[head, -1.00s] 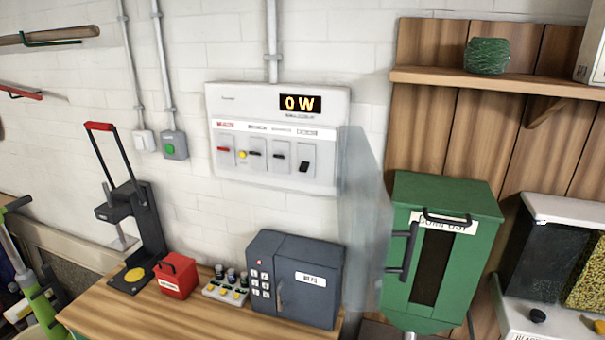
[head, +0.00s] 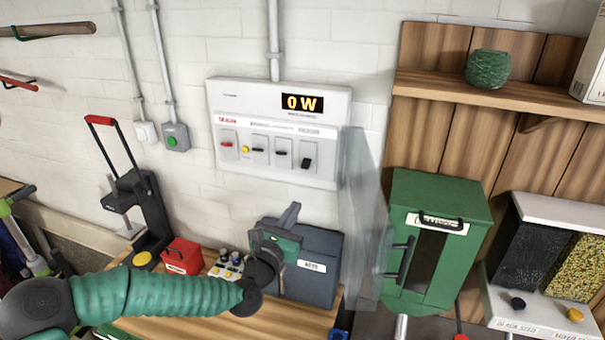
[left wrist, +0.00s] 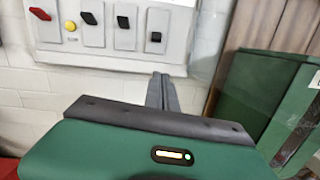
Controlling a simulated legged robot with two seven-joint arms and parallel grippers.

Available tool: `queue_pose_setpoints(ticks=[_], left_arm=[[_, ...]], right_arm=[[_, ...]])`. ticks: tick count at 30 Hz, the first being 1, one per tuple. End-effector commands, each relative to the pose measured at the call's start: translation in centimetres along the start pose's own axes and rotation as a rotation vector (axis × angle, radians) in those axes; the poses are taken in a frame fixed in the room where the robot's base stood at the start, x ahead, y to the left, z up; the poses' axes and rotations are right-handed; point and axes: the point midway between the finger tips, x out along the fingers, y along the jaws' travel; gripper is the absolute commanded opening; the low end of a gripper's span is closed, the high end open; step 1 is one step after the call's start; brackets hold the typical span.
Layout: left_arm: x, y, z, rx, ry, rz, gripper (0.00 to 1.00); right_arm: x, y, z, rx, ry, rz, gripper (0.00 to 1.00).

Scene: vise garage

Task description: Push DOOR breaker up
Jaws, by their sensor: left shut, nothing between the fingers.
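The white breaker panel (head: 232,103) hangs on the wall in the head view, its glass door swung open to the right. It has a row of switches: a red one (head: 228,145) at left, then black ones. The rightmost black switch (head: 306,162) sits lower than the others. Its parts also show in the left wrist view, with that rightmost switch (left wrist: 156,37). The labels are too small to tell which is DOOR. My left gripper (head: 291,211) is shut and empty, below the panel and apart from it; its fingertips show in the left wrist view (left wrist: 163,78). My right gripper is not in view.
A dark key safe (head: 318,275) and a red box (head: 182,257) stand on the wooden bench below the panel. The open glass door (head: 360,220) and a green cabinet (head: 455,195) are to the right.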

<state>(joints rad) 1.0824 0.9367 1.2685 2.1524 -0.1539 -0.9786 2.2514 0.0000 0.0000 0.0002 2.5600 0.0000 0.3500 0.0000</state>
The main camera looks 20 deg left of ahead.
Motion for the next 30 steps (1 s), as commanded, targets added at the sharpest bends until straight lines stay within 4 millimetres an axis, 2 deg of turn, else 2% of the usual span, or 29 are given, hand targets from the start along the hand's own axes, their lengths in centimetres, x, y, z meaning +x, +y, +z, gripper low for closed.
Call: queue_pose_setpoints(ticks=[1,3,13,16,20,27,30], left_arm=[[0.1,1.0,1.0,-0.050,-0.024,0.026,0.00],[0.2,1.8,1.7,-0.090,-0.045,0.047,0.00],[0.3,2.0,1.8,-0.100,-0.050,0.050,0.00],[0.9,2.0,2.0,-0.101,-0.050,0.050,0.00],[3.0,2.0,2.3,-0.100,-0.050,0.048,0.00],[7.9,2.2,2.5,-0.100,-0.048,0.047,0.00],[9.2,2.4,2.5,-0.099,-0.049,0.048,0.00]], right_arm=[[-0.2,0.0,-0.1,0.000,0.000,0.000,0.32],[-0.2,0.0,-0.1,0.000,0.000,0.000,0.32],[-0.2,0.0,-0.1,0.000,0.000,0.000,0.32],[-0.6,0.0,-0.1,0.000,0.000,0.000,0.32],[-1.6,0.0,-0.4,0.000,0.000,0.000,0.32],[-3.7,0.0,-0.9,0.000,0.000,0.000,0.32],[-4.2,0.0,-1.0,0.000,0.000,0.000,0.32]])
